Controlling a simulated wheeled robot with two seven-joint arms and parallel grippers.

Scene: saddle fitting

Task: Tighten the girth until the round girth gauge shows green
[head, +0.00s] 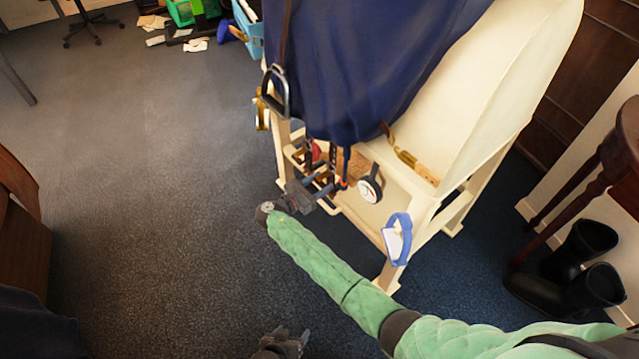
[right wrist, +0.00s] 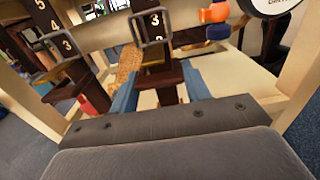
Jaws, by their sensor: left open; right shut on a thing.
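My right gripper (head: 326,188), on the green-sleeved arm, is at the girth straps below the navy cloth (head: 350,70). In the right wrist view its blue fingers are shut on a dark brown girth strap (right wrist: 168,92) just below a metal buckle (right wrist: 151,50). The strap shows a 3 above that buckle. A second numbered strap (right wrist: 50,22) with its own buckle (right wrist: 57,78) hangs to the left. The round girth gauge (head: 370,189) hangs right of the gripper; its reading is too small to tell. My left gripper (head: 285,343) is open and empty, low and away from the stand.
The cream wooden stand (head: 500,80) carries the cloth. A stirrup (head: 274,92) hangs at its left. A blue-edged tag (head: 397,237) is on the front leg. Black boots (head: 580,265) and a dark wooden table (head: 603,150) are at right.

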